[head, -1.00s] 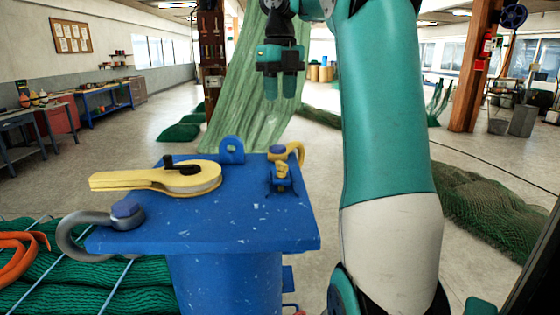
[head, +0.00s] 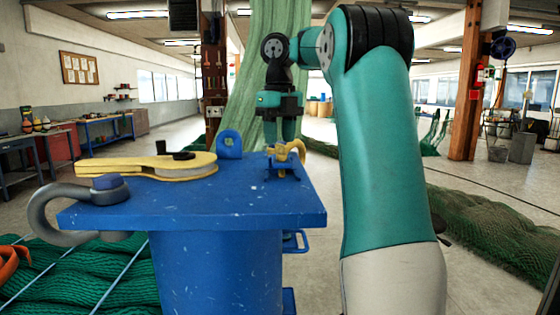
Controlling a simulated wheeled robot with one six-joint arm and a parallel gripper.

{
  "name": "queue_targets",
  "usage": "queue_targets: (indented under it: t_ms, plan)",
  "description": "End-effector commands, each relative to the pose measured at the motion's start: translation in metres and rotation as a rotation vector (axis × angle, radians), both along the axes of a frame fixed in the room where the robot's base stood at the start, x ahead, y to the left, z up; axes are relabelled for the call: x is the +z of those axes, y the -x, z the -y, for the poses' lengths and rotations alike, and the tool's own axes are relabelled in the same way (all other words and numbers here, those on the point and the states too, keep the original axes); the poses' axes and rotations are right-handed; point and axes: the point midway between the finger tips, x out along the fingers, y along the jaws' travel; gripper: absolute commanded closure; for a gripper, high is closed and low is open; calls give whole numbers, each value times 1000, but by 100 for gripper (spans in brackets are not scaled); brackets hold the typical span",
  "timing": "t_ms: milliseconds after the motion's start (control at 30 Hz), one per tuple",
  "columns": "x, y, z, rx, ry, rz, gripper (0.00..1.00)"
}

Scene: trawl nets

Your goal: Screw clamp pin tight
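A blue-topped stand (head: 235,205) fills the centre of the head view. A small yellow clamp (head: 292,150) sits in a blue bracket near its far right edge. The clamp's pin is small and partly merges with the yellow and blue parts, so I cannot tell how far it is screwed in. My gripper (head: 281,136) points down at the clamp, in the picture just above it. Its two teal fingers look apart with nothing between them. I cannot tell whether the fingertips touch the clamp.
On the stand lie a yellow lever-like piece (head: 130,165) and a grey shackle (head: 50,207) with a blue bolt head. A blue lug (head: 229,143) rises at the back edge. Green net (head: 110,270) lies at left; a net heap (head: 480,225) is at right.

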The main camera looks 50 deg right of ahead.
Motion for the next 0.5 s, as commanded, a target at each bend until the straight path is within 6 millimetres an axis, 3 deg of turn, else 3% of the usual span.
queue_targets:
  t_ms: [33, 100, 467, 500]
  plan:
    - [-13, 0, 0, 0, 0, 0, 63]
    - [-17, 0, 0, 0, 0, 0, 63]
    - [-18, 0, 0, 0, 0, 0, 63]
    - [-18, 0, 0, 0, 0, 0, 72]
